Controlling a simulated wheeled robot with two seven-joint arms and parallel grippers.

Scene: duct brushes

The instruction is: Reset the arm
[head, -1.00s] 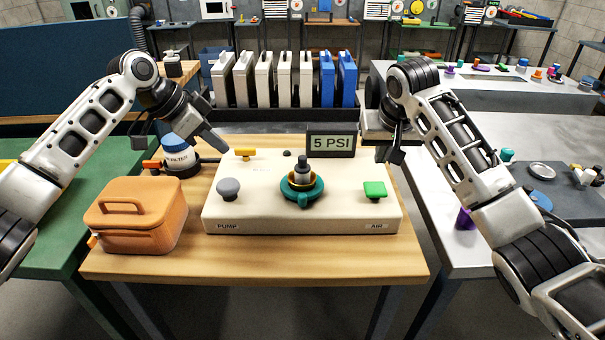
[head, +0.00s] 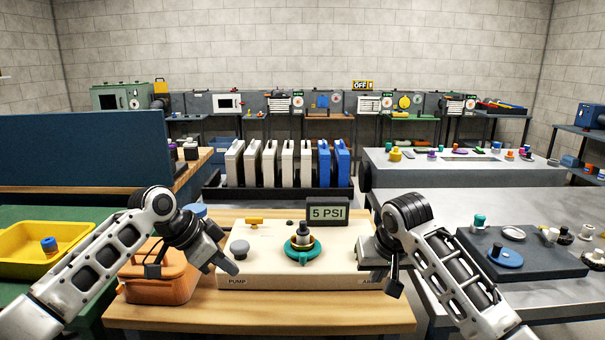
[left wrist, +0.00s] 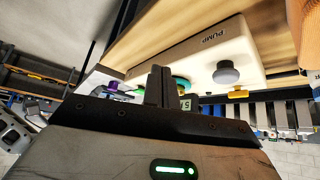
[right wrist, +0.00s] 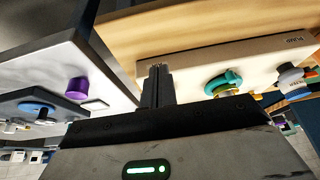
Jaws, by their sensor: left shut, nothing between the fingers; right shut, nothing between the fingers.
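My left gripper (head: 228,265) is shut and empty, hanging in front of the left end of the cream pump panel (head: 262,268) in the head view. Its closed fingers also show in the left wrist view (left wrist: 159,88). My right gripper (head: 396,284) is shut and empty at the panel's right end, and its closed fingers show in the right wrist view (right wrist: 158,85). My right arm hides the panel's green AIR button. The panel carries a grey PUMP knob (head: 239,250), a teal valve (head: 300,250), a yellow lever (head: 254,221) and a display (head: 327,213) reading 5 PSI.
An orange box (head: 160,289) sits on the wooden table (head: 270,316), partly behind my left arm. White and blue canisters (head: 341,163) stand in a rack behind. A yellow tray (head: 25,262) is at left. A grey table (head: 425,217) with a dark board (head: 545,263) is at right.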

